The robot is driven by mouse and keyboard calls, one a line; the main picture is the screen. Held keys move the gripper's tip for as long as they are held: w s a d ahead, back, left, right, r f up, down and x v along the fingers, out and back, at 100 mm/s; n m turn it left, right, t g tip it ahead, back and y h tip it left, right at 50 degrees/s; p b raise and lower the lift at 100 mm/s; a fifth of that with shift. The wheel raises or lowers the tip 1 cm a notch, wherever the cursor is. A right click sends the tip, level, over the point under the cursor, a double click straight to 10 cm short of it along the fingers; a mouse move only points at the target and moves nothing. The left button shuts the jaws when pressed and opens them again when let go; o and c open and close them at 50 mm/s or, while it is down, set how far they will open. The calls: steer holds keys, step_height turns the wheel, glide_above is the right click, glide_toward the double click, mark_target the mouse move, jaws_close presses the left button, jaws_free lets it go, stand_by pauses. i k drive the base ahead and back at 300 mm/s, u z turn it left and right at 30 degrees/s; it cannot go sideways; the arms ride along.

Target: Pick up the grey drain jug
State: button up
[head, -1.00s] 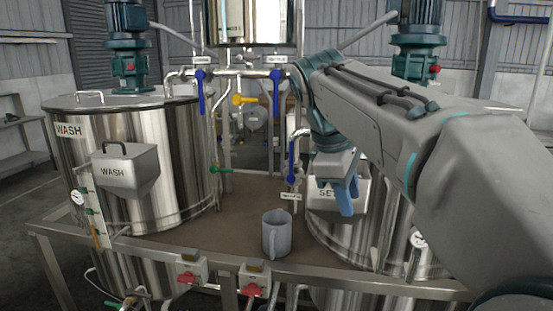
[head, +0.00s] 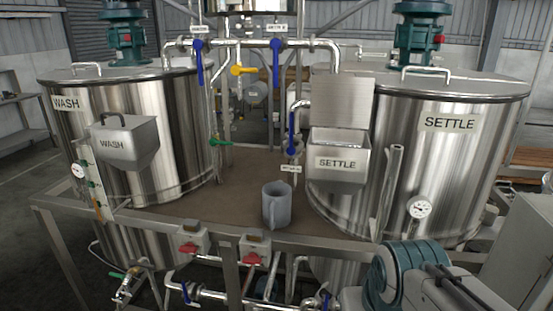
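The grey drain jug (head: 277,206) stands upright on the brown deck (head: 240,190) between the two tanks, close to the front rail. Its handle faces the front. Nothing covers it in the head view. My gripper is out of the picture; only a part of my arm shows at the bottom right, below the settle tank and well apart from the jug.
The wash tank (head: 130,150) stands left and the settle tank (head: 450,160) right. The settle hopper (head: 338,162) has its lid raised. Blue-handled valves and pipes rise behind the jug. Switch boxes with red parts (head: 188,248) sit on the front rail (head: 330,246).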

mark_target(276, 209)
steer(key=z, duration=0.05)
steer(key=k, duration=0.5)
steer(key=u, duration=0.7)
steer(key=i, duration=1)
steer(key=z, duration=0.4)
